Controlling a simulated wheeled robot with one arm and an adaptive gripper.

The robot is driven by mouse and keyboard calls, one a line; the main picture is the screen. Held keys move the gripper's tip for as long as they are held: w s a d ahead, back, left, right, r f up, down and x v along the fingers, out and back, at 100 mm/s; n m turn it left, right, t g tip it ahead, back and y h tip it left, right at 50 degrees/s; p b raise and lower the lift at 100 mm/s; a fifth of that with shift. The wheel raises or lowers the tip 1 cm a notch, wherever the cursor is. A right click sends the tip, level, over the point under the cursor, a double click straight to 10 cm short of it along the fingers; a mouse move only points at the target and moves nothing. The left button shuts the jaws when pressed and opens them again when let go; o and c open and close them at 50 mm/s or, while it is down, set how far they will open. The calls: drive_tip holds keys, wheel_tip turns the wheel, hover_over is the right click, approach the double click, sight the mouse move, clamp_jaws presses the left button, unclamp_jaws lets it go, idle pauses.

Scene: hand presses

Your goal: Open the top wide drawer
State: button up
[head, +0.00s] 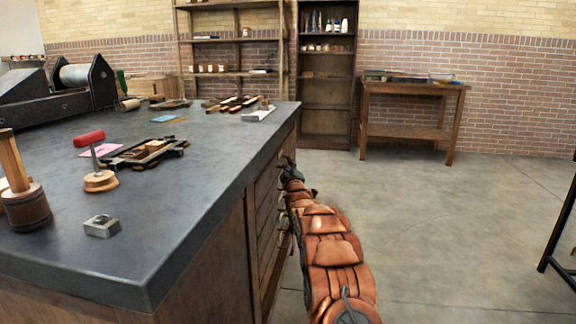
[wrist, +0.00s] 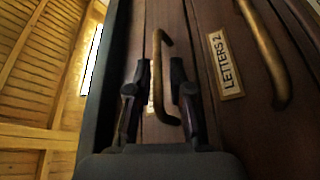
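The drawer front nearest the dark counter edge, the top one, (wrist: 145,30) fills the middle of the wrist view, which is turned sideways. Its brass bar handle (wrist: 164,75) lies between the two fingers of my gripper (wrist: 158,88). The fingers are apart, one on each side of the handle, with gaps showing; I cannot tell if either touches it. The drawer looks shut. A label behind the handle is mostly hidden. In the head view my gripper (head: 289,168) is at the cabinet's drawer side, just below the counter edge, small and partly hidden by my arm.
A neighbouring drawer carries the label "LETTERS 2" (wrist: 226,64) and its own brass handle (wrist: 265,50). The dark counter (head: 190,190) overhangs the drawers and holds presses and tools. Open floor (head: 450,230) lies right of the cabinet. A wooden side table (head: 410,88) and shelves stand behind.

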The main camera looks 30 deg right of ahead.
drive_tip(key=shift+x, duration=1)
drive_tip(key=shift+r, duration=0.1)
drive_tip(key=shift+c, duration=0.2)
clamp_jaws()
